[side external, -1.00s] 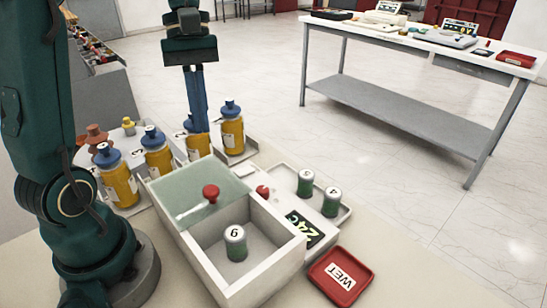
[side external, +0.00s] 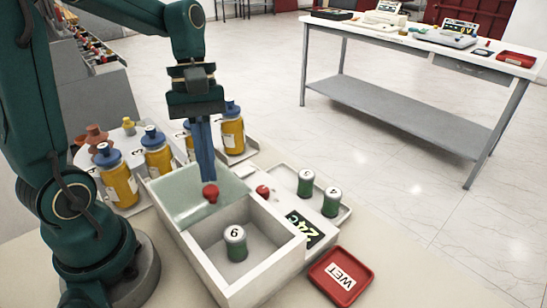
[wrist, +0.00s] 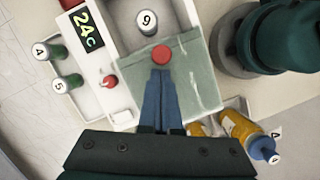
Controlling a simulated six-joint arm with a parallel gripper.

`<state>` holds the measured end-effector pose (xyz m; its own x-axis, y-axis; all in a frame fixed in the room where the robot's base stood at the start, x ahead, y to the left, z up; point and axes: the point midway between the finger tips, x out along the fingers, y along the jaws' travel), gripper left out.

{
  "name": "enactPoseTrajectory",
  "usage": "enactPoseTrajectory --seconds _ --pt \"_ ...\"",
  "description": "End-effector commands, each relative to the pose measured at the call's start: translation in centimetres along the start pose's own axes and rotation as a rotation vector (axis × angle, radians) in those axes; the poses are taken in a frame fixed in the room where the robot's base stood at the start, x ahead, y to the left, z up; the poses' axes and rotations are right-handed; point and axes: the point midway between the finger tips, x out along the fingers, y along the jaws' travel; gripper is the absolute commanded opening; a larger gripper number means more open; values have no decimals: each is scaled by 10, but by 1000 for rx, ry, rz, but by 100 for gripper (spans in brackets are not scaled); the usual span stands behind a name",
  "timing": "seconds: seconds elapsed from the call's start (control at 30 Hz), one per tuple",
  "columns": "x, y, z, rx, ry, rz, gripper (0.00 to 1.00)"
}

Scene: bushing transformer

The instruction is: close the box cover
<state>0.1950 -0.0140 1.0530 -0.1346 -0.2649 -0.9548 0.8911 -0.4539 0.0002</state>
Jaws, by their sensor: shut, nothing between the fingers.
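The white box (side external: 267,257) stands on the table with its front part open. A green-labelled can marked 9 (side external: 236,243) stands inside; it also shows in the wrist view (wrist: 148,22). The translucent greenish cover (side external: 180,203) lies over the back part of the box and carries a red knob (side external: 210,194). In the wrist view the knob (wrist: 162,54) is just beyond my fingertips. My gripper (side external: 207,178) is shut and empty, pointing down over the cover, right behind the knob. I cannot tell whether the fingers touch the knob.
Yellow bottles with blue caps (side external: 119,180) stand left of and behind the box. To its right are a display reading 24 (side external: 304,229), a second red knob (side external: 263,191), two green cans (side external: 331,202) on a tray, and a red WET tray (side external: 341,277).

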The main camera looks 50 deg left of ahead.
Motion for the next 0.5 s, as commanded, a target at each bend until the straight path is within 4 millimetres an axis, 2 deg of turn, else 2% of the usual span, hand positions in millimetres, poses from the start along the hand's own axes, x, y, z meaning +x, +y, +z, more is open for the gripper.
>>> enactPoseTrajectory --seconds 0.27,0.5 --pt "2 5 7 5 1 -1 0" --pt "13 23 42 10 1 -3 0"
